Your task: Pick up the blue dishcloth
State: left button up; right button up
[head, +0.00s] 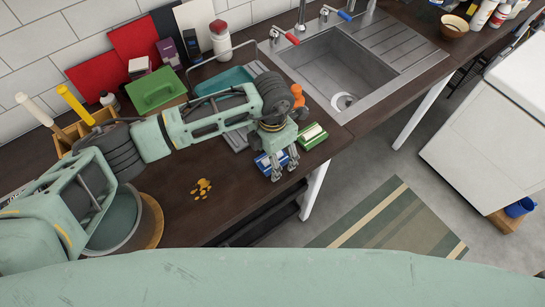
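The blue dishcloth (262,162) lies as a small roll with a pale band near the front edge of the dark wooden counter. My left gripper (284,171) points down over it, with its two fingers spread apart at the cloth's right and front side. The fingers hide part of the cloth. I cannot tell whether they touch it. My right gripper is not in view.
A similar green cloth roll (312,136) lies close on the right, with an orange bottle (297,95) behind. The steel sink (340,70) is beyond. A bowl (114,222) sits under my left arm. Yellow spots (202,188) mark the otherwise clear counter front.

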pick_arm(q)
jog(key=shift+c, duration=0.6)
jog(key=c, duration=1)
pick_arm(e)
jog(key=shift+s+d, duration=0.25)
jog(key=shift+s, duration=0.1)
pick_arm(q)
jog(key=shift+r, duration=0.1)
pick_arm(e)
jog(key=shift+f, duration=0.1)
